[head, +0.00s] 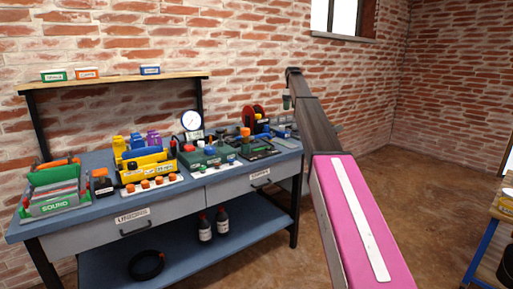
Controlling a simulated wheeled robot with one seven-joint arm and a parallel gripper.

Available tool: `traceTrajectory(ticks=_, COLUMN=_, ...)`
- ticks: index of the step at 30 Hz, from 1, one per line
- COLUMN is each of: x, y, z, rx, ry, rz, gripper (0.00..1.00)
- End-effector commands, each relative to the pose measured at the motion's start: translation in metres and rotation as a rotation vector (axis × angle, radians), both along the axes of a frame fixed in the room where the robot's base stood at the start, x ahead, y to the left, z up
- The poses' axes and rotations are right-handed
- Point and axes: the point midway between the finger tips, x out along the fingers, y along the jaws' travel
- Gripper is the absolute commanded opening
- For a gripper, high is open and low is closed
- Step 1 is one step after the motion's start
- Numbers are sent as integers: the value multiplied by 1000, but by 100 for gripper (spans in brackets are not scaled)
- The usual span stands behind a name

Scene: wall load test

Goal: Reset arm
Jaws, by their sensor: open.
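My arm reaches from the lower right, with a pink link and dark links, up to the wall behind the bench. My gripper (287,103) hangs down at the far end of the arm, above the back right part of the blue workbench (75,222). It is small in the view and looks open and empty. It appears apart from the things on the bench top.
The bench carries a green bin (57,207), a yellow bin (150,172), a round gauge (191,121) and a red reel (254,119). A shelf (120,81) with small boxes is above. Floor on the right is clear before another table (500,213).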

Motion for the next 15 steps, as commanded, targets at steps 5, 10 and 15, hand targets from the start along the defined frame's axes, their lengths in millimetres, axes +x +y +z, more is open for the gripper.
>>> traceTrajectory(ticks=5, x=-14, y=0, z=-23, rx=0, ry=0, rz=-22, gripper=70)
traceTrajectory(ticks=10, x=-28, y=0, z=-50, rx=-2, ry=1, rz=-49, gripper=70)
traceTrajectory(ticks=15, x=-53, y=0, z=-89, rx=-3, ry=1, rz=-89, gripper=70)
